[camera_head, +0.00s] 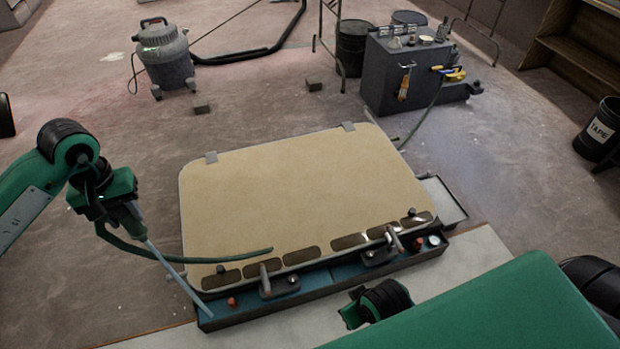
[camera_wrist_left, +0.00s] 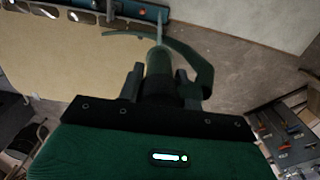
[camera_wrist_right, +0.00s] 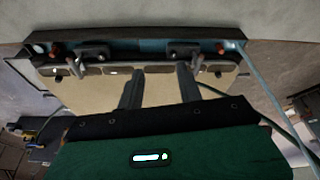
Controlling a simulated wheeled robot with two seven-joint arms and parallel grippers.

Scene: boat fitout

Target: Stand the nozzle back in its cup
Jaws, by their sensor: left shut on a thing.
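My left gripper (camera_head: 122,208) is shut on the nozzle (camera_head: 168,262), a long pale tapered tube on a dark green body with a green hose. The nozzle slants down to the right, its tip near the left end of the dark tray; I cannot tell if it touches. In the left wrist view the nozzle's body (camera_wrist_left: 159,68) sits between the fingers. In the right wrist view its pale tube (camera_wrist_right: 272,98) shows at the right. My right gripper (camera_wrist_right: 160,85) is open and empty. A small white round cup-like item (camera_head: 434,241) stands at the tray's right end; I cannot tell whether it is the nozzle's cup.
A beige panel (camera_head: 290,190) lies behind the dark tray (camera_head: 325,298), which carries clamps (camera_head: 266,280) and small red pieces (camera_head: 232,301). The hose crosses the panel's front.

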